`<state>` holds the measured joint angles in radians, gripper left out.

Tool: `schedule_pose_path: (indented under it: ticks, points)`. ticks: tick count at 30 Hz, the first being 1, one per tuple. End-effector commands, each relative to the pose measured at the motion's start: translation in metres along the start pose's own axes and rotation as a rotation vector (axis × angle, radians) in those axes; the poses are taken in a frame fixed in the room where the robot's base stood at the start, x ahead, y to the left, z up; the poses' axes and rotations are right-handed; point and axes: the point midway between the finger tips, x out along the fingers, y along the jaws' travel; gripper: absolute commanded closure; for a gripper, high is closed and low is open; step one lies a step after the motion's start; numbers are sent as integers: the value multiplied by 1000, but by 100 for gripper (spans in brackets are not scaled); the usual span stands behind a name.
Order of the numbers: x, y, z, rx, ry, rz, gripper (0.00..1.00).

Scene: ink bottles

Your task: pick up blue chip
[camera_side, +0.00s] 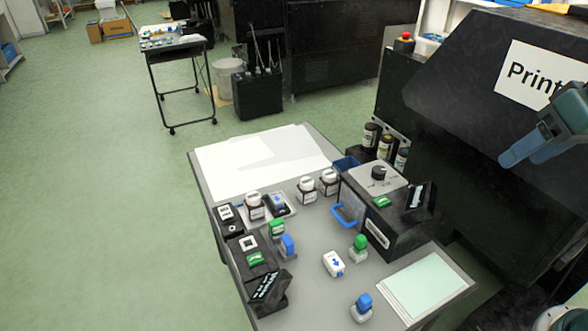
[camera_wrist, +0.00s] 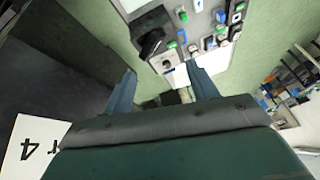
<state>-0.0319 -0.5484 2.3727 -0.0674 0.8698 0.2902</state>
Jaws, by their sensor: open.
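Several small blue pieces are on the grey worktable (camera_side: 315,228), and I cannot tell for sure which is the blue chip. A dark piece with blue on it (camera_side: 278,205) lies in a small light tray among white-capped bottles. Blue-topped stamps stand at the left (camera_side: 288,246) and near the front edge (camera_side: 362,306). A white block with a blue arrow (camera_side: 333,264) lies between them. My gripper (camera_wrist: 160,70) is open and empty, its two blue-grey fingers wide apart. In the side view it hangs at the far right, above and away from the table.
A black machine box (camera_side: 400,228) with a dial and blue handle stands at the table's right. A green-topped stamp (camera_side: 359,246) stands before it. White sheets (camera_side: 262,152) cover the back of the table. The large black printer (camera_side: 450,80) rises behind at right.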

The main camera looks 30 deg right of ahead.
Motion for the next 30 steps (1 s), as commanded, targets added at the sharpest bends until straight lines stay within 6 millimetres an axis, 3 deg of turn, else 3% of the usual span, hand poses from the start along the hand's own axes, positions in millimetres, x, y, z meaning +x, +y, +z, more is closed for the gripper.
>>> schedule_pose_path:
  ticks: [14, 30]
  points:
    - [54, -61, -73, 389, -137, -55, 42]
    - [156, -134, -120, 845, -328, -37, 42]
